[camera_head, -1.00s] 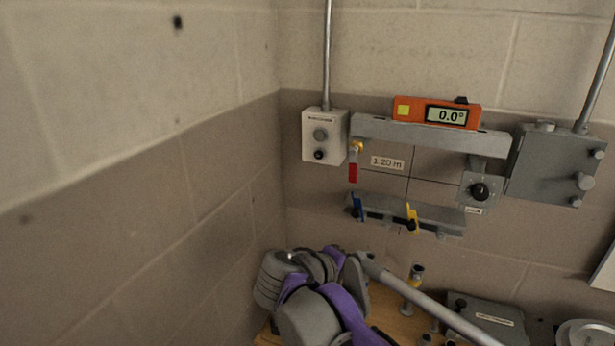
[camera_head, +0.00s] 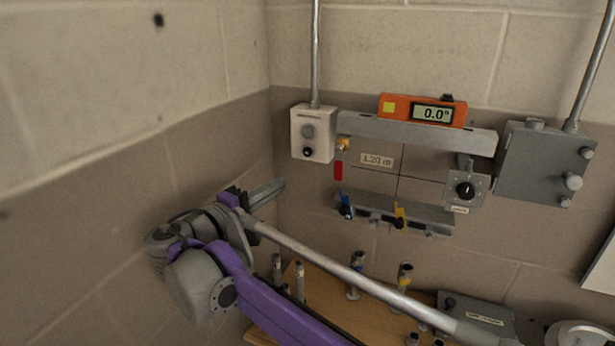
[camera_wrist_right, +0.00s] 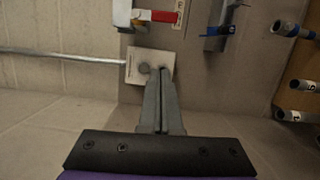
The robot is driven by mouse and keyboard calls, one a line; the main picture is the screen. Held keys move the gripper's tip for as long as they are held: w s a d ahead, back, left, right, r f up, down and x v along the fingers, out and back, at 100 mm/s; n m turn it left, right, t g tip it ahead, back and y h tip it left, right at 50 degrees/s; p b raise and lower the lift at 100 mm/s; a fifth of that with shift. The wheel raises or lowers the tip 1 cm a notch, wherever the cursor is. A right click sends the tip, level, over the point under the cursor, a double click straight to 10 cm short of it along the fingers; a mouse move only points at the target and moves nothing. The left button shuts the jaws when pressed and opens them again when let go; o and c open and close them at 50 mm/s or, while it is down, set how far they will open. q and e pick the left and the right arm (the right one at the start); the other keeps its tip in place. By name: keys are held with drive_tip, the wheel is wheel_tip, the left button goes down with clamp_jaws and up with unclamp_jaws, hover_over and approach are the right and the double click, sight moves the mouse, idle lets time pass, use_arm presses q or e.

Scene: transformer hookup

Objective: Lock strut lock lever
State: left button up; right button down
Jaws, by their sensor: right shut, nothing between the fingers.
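No lever is marked as the strut lock lever, so I cannot tell which one it is. A red lever (camera_head: 338,170) hangs down at the left end of the grey upper bar (camera_head: 415,133). A blue lever (camera_head: 345,207) and a yellow lever (camera_head: 400,216) are on the grey lower bar (camera_head: 428,215). My right gripper (camera_head: 283,184) is shut and empty, left of and apart from the levers in the head view. In the right wrist view its fingers (camera_wrist_right: 161,72) overlap the white box, with the red lever (camera_wrist_right: 163,16) and blue lever (camera_wrist_right: 222,30) beyond. My left gripper is out of view.
An orange level (camera_head: 422,109) reading 0.0° sits on the upper bar. A grey box (camera_head: 545,163) is at right. Several cylindrical fittings stand on a wooden bench (camera_head: 325,296) below. A wall corner is close left.

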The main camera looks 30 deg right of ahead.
sight(339, 162)
drive_tip(key=w+d+p, duration=0.1)
drive_tip(key=d, duration=1)
drive_tip(key=shift+d, duration=0.15)
drive_tip(key=shift+w+r, duration=0.1)
drive_tip(key=shift+w, duration=0.05)
